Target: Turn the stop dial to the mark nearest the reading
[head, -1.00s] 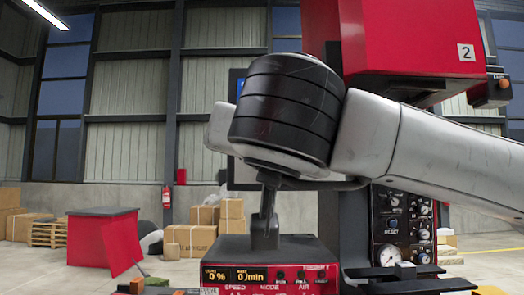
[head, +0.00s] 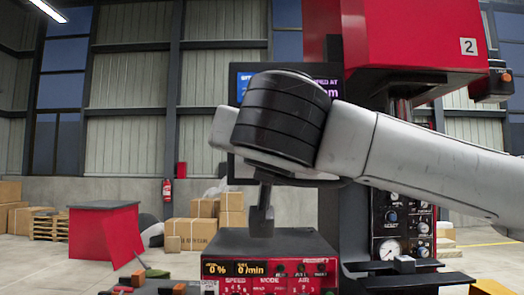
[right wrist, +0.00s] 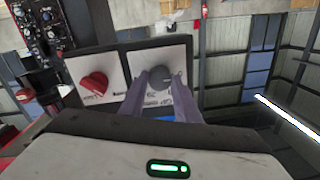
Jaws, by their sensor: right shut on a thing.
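In the right wrist view, a pale plate in a dark frame carries a grey round dial (right wrist: 159,71) with a short pointer line. My right gripper (right wrist: 161,83) has its two fingers on either side of this dial and is shut on it. Lettering on the plate appears inverted and partly covered, so I cannot read the marks. In the head view, a screen (head: 322,76) with purple text ending in "PED AT" stands behind my right arm, which covers most of it and its number. My right fingertips are not clear there. My left gripper is not in view.
A red heart-shaped knob (right wrist: 94,83) sits beside the dial on its own plate. A red control box (head: 270,262) reading 0 % and 0 /min stands low in front. A red machine head (head: 405,40) overhangs at right, above a gauge panel (head: 390,248).

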